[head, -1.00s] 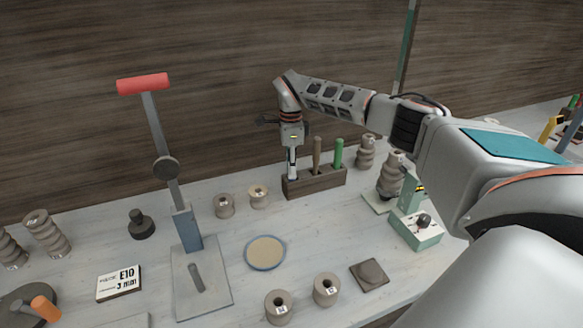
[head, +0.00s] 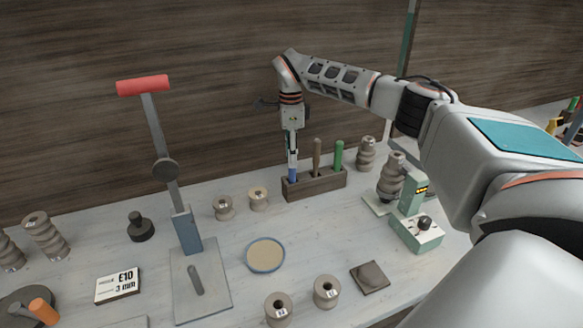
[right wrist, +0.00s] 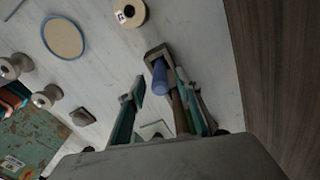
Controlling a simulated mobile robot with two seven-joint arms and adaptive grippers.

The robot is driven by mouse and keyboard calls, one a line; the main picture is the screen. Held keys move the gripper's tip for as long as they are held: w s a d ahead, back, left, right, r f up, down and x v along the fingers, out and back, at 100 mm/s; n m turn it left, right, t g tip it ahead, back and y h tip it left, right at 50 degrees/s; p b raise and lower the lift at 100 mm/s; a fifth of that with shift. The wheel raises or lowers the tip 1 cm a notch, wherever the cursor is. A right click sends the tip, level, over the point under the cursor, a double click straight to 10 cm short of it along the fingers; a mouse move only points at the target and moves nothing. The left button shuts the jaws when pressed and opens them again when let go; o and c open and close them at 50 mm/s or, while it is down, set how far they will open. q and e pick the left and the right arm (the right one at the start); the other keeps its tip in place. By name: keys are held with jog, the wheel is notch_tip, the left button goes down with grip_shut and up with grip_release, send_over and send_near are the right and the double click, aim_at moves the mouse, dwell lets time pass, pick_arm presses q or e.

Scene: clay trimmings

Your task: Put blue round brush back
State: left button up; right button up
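The blue round brush (head: 292,176) stands upright in the left slot of the dark wooden rack (head: 318,188), its blue handle showing above the rim. In the right wrist view the blue handle (right wrist: 160,78) stands in the end of the rack (right wrist: 155,54). My right gripper (head: 292,156) points down just above the blue handle. In the right wrist view its fingers (right wrist: 160,101) are spread apart, with the handle beyond and between them, not gripped. The brush's lower end is hidden in the rack. My left gripper is not in view.
A brown handle (head: 317,155) and a green handle (head: 338,154) stand close by in the same rack. Clay spools (head: 258,198) and a round sand-coloured dish (head: 265,255) lie in front. A red-handled lever press (head: 187,230) stands left. The wall is close behind.

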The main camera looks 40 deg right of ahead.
jog(key=shift+r, duration=3.1)
